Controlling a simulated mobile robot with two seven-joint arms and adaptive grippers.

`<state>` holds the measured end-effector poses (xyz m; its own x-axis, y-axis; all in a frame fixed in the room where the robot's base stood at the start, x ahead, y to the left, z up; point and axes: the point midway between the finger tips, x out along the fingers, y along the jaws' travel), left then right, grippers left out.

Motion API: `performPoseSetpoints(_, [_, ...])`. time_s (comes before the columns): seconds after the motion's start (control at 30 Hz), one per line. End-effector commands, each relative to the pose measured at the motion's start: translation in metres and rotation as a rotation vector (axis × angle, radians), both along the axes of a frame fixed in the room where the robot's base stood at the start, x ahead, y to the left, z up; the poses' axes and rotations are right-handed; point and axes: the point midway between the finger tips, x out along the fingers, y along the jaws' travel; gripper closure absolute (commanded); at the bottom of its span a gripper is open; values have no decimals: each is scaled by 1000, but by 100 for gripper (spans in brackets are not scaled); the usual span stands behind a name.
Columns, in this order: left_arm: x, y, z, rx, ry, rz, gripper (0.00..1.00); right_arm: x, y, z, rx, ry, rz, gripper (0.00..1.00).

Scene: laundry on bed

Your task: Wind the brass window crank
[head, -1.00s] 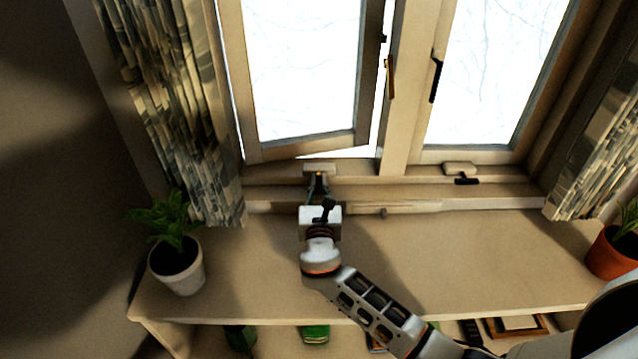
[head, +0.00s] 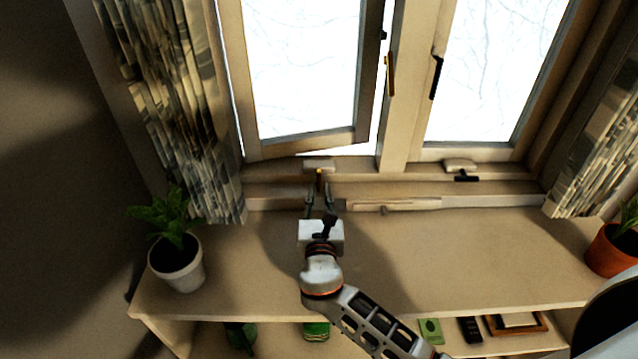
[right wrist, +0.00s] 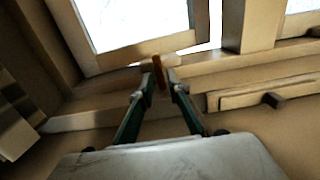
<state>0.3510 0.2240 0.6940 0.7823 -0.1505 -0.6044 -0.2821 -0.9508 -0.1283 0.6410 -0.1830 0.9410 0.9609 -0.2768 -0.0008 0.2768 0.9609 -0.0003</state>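The brass window crank (head: 319,178) hangs from a pale housing (head: 319,165) on the sill under the left window sash. The left sash (head: 305,146) stands ajar. My right gripper (head: 319,192) is just in front of the crank, its two fingers spread apart. In the right wrist view, the crank (right wrist: 158,76) shows brown between and just beyond the open fingertips (right wrist: 163,82); I cannot tell whether either finger touches it. My left gripper is not in view.
A dark crank (head: 466,178) sits under the right window. A white-potted plant (head: 178,265) stands left on the shelf top (head: 450,260), an orange-potted plant (head: 612,250) right. Curtains (head: 185,120) hang at both sides. The shelf top between the pots is mostly clear.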

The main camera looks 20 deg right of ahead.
Motion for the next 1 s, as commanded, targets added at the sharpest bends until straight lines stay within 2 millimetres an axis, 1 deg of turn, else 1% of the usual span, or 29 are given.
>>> performPoseSetpoints(0.03, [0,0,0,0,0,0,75,-11,4,-1,3,2,2,83])
performPoseSetpoints(0.2, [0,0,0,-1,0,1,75,-42,12,-1,2,3,1,83])
performPoseSetpoints(0.3, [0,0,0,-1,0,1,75,-55,16,-1,2,2,2,83])
performPoseSetpoints(0.4, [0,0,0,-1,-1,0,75,-63,19,0,1,1,2,83])
performPoseSetpoints(0.57, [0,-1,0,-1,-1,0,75,-68,20,0,0,1,1,83])
performPoseSetpoints(1.0, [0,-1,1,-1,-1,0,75,-68,20,0,0,0,1,83])
